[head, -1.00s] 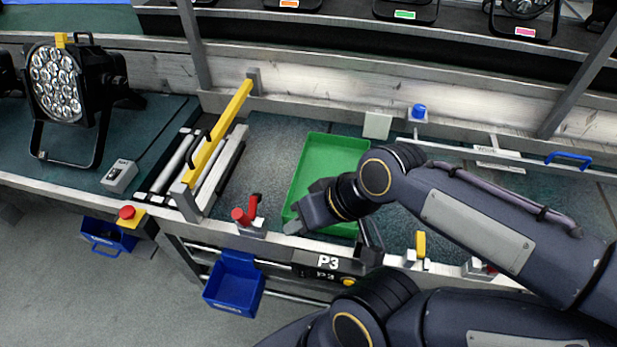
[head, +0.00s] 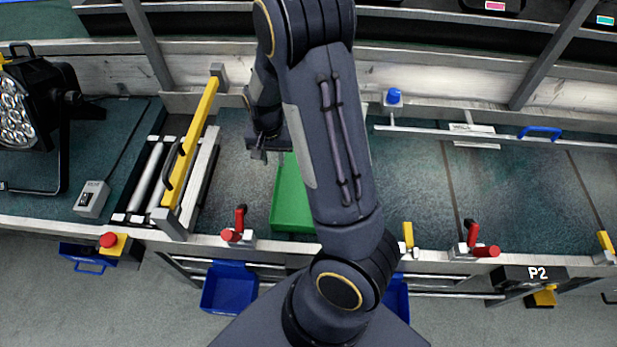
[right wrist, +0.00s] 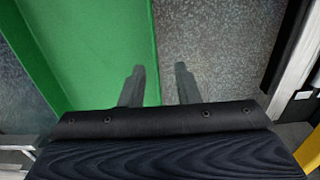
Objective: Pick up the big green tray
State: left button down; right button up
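The big green tray (head: 291,205) lies on the dark worktop in the head view, its right part hidden behind my right arm. My right gripper (head: 262,153) is at the tray's far left corner and points down. In the right wrist view the tray (right wrist: 95,50) fills the left part. The open fingers of my right gripper (right wrist: 160,84) appear on either side of the tray's edge, one over the green and one over the worktop. I cannot tell how high they are above it. Nothing is held. My left gripper is not in view.
A yellow-topped roller frame (head: 190,145) stands left of the tray. A red-handled clamp (head: 238,228) sits at the bench's front edge. A blue bin (head: 229,288) hangs below. A stage light (head: 28,110) stands at far left. The worktop right of my arm is mostly clear.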

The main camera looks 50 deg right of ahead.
aim_at(278, 172)
jog(key=f, duration=0.6)
jog(key=shift+s+d+f, duration=0.2)
jog(key=shift+s+f, duration=0.05)
grip_shut()
